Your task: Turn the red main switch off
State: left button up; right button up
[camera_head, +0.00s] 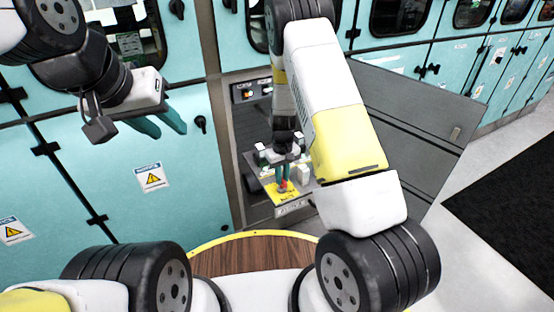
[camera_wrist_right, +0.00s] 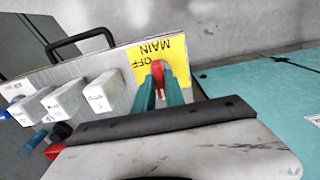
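The red main switch (camera_wrist_right: 158,72) is a small red handle on a yellow plate (camera_wrist_right: 140,58) lettered MAIN and OFF. The switch also shows small in the head view (camera_head: 284,185), at the front of the module in the open cabinet. My right gripper (camera_wrist_right: 158,90) has its green fingers on either side of the red handle, which fills the narrow gap between them. The handle's exact angle is partly hidden by the fingers. My left gripper (camera_head: 160,124) is empty, its fingers apart, in front of the closed teal doors at the left.
The grey cabinet door (camera_head: 410,120) stands open on the right. White blocks (camera_wrist_right: 68,100) and a black handle (camera_wrist_right: 80,40) are beside the switch plate. Teal cabinets (camera_head: 110,190) line the wall; a black mat (camera_head: 510,200) lies on the floor at right.

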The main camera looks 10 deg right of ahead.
grip_shut()
jog(key=shift+m, duration=0.3)
jog(key=m, duration=1.2)
jog(key=shift+m, duration=0.3)
jog(key=m, duration=0.4)
jog(key=shift+m, duration=0.3)
